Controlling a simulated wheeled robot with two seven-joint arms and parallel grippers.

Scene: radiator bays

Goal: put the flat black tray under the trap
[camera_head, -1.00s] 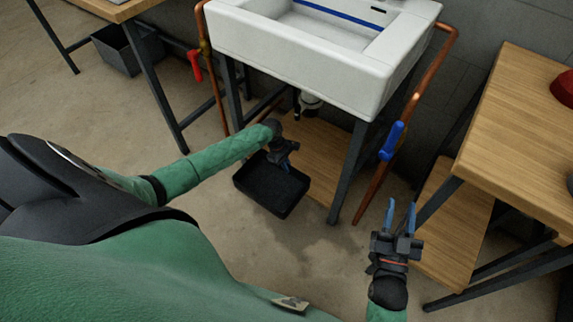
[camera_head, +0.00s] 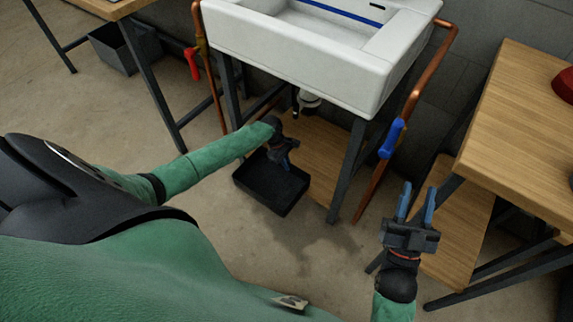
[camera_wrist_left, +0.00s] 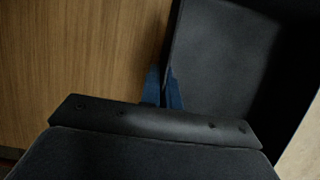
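The flat black tray (camera_head: 270,198) is a shallow open box in front of the sink's lower board. I cannot tell whether it rests or hangs slightly raised. My left gripper (camera_head: 287,158) is at the tray's far edge. In the left wrist view its blue fingers (camera_wrist_left: 163,87) are close together, one on each side of the tray's wall (camera_wrist_left: 172,45); they look shut on it. The trap (camera_head: 308,101), a pale fitting under the basin, is partly hidden by the basin and lies beyond the tray. My right gripper (camera_head: 416,205) is open and empty, right of the sink.
The white sink (camera_head: 290,50) stands on dark legs (camera_head: 346,170) above a wooden board (camera_head: 318,165). Copper pipes with a red handle (camera_head: 192,64) and a blue handle (camera_head: 391,138) flank it. A wooden bench (camera_head: 525,120) stands right. Floor in front is clear.

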